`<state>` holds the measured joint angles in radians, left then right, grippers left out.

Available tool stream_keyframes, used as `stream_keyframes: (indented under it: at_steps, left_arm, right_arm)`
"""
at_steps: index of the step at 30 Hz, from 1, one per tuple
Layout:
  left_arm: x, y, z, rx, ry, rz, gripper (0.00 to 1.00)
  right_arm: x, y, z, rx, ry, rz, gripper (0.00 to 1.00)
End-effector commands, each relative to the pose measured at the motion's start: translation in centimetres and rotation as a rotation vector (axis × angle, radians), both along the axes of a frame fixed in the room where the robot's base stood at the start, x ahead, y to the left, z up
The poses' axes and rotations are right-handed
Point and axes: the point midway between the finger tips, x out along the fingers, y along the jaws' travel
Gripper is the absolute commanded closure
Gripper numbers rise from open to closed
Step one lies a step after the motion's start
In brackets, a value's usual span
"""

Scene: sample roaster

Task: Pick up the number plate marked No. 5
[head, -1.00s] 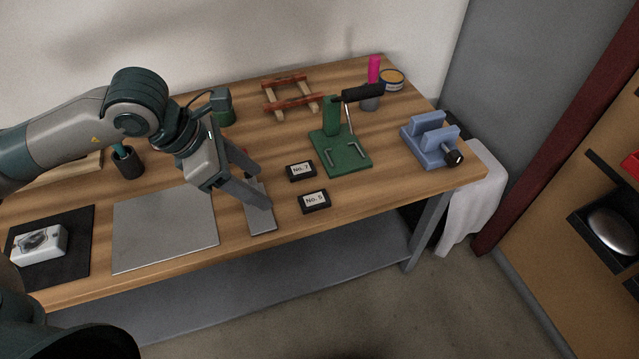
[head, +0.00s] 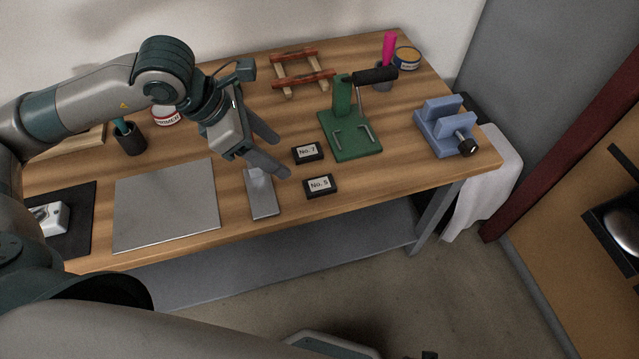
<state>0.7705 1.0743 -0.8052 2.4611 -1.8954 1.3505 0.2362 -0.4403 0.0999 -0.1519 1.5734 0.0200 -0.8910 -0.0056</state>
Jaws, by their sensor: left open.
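The number plate marked No. 5 (head: 320,186) is a small dark block with a white label, lying flat on the wooden bench near its front edge. A similar plate marked No. 7 (head: 307,153) lies just behind it. My left gripper (head: 281,157) is open and empty, pointing down, to the left of both plates. Its near fingertip is up and left of No. 5 in the picture, apart from it. My right gripper is not in view.
A narrow grey metal piece (head: 262,197) lies below and left of my left gripper, beside a large grey sheet (head: 165,208). A green stand (head: 352,140) with a black-handled lever is right of the plates. A blue vise-like block (head: 440,128) stands at the bench's right end.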

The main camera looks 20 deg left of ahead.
Motion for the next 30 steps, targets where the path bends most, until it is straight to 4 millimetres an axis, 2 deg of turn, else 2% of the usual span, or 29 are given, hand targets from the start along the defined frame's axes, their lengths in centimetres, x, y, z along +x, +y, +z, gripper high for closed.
stream_keyframes:
  at_steps: [8,15,21,30]
  left_arm:
    - [1.3,-2.1,-4.1,-0.001,0.004,-0.001,0.43]
    - [2.4,-3.7,-7.6,0.0,0.002,-0.001,0.43]
    - [2.8,-4.2,-8.9,0.001,0.0,-0.001,0.43]
    - [2.8,-4.2,-8.9,0.001,0.0,-0.001,0.43]
  right_arm:
    - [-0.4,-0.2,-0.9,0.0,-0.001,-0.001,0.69]
    - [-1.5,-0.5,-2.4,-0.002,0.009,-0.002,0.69]
    - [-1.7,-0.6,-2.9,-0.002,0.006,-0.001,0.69]
    - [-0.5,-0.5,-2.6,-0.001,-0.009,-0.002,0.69]
